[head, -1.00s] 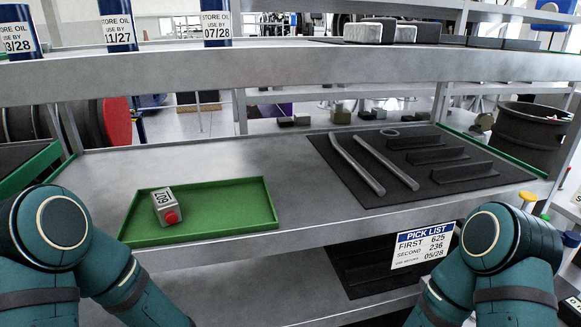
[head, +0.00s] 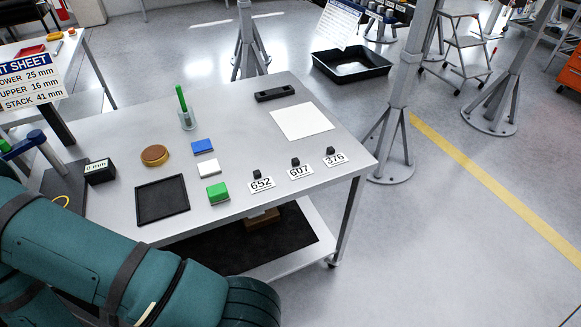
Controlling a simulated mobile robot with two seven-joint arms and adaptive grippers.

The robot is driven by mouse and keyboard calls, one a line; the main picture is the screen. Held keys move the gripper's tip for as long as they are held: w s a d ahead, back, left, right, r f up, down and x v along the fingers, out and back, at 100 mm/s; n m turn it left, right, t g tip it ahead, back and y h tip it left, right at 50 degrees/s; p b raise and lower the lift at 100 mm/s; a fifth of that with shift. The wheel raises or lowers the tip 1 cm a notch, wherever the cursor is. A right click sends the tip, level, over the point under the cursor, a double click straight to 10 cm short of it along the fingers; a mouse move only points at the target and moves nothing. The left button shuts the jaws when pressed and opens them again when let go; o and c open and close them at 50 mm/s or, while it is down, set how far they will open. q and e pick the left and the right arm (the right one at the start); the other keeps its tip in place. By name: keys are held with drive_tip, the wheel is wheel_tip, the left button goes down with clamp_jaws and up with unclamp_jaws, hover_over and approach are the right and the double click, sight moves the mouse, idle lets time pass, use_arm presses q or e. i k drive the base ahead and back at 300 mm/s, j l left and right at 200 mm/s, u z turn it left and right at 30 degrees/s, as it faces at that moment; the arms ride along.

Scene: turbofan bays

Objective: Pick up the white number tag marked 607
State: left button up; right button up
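The white number tag marked 607 (head: 300,172) lies on the grey metal table (head: 240,120) near its front right edge, with a small black block at its back edge. It is the middle one of three similar tags, between the tag marked 652 (head: 261,185) on its left and the tag marked 376 (head: 335,159) on its right. My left arm crosses the bottom left, in front of the table, and its gripper is out of view. My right gripper is out of view too. Nothing covers the 607 tag.
Blue (head: 202,146), white (head: 208,164) and green (head: 217,193) blocks lie left of the tags, near a black square tray (head: 162,199). A white sheet (head: 301,121) lies behind the tags. A black floor tray (head: 351,65) and grey posts stand beyond.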

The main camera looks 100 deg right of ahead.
sight(299, 171)
drive_tip(key=z, duration=3)
